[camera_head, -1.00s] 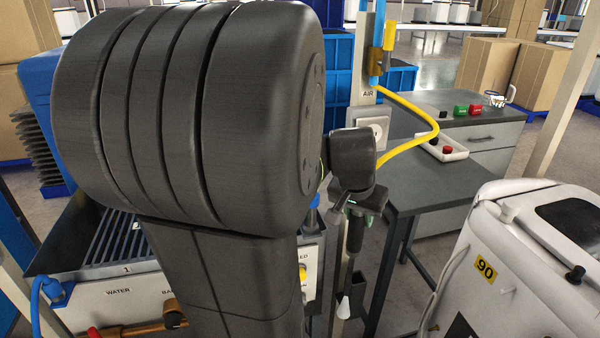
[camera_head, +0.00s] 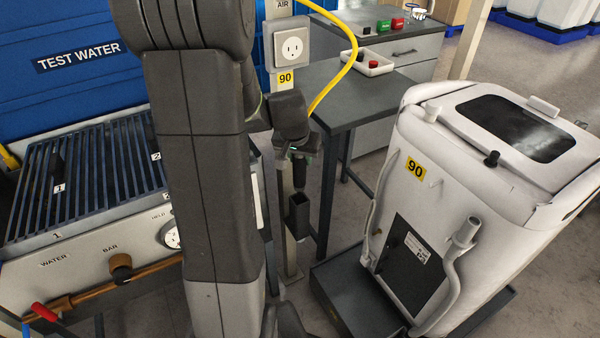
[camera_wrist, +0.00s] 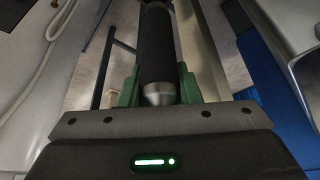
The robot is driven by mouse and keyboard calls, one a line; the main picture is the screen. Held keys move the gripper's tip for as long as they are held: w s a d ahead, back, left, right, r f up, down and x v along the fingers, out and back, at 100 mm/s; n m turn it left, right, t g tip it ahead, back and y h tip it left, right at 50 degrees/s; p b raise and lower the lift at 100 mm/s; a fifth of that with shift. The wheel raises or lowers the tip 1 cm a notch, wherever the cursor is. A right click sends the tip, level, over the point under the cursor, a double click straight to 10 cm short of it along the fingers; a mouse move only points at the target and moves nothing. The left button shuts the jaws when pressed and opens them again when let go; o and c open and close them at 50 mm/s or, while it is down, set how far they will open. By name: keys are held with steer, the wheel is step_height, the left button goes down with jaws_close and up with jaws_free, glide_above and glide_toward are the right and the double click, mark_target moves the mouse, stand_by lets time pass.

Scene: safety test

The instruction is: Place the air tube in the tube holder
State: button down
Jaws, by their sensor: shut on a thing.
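The air tube, a dark cylinder (camera_head: 298,178), hangs upright below my gripper (camera_head: 300,155). In the wrist view my green fingers close on both sides of the black tube (camera_wrist: 159,50), near its silver end. The tube holder looks to be the small dark open-topped box (camera_head: 299,215) beside the pale post. The tube's lower end is at or just above the box's mouth in the head view; I cannot tell whether it is inside. The yellow hose (camera_head: 345,75) passes behind my gripper, and its lower end is hidden.
A white machine marked 90 (camera_head: 415,168) stands close on the right. A grey table (camera_head: 340,95) is behind the gripper, with a white tray (camera_head: 367,65) beyond. A grated water bench (camera_head: 90,170) is on the left. My own arm hides part of the middle.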

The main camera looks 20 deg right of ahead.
mark_target(300, 168)
steer(key=shift+f+b, duration=0.5)
steer(key=shift+f, duration=1.95)
steer(key=shift+f+b, duration=0.25)
steer(key=shift+b, duration=0.05)
steer(key=c, duration=1.1)
jaws_free()
steer(key=shift+r, duration=0.1)
steer(key=shift+o, duration=0.2)
steer(key=shift+s+r+p, duration=0.1)
steer(key=shift+r+p, duration=0.3)
steer(key=shift+r, duration=0.15)
steer(key=p+v, duration=0.2)
steer(key=v, duration=0.9)
steer(key=shift+a, duration=0.2)
steer(key=shift+s, duration=0.1)
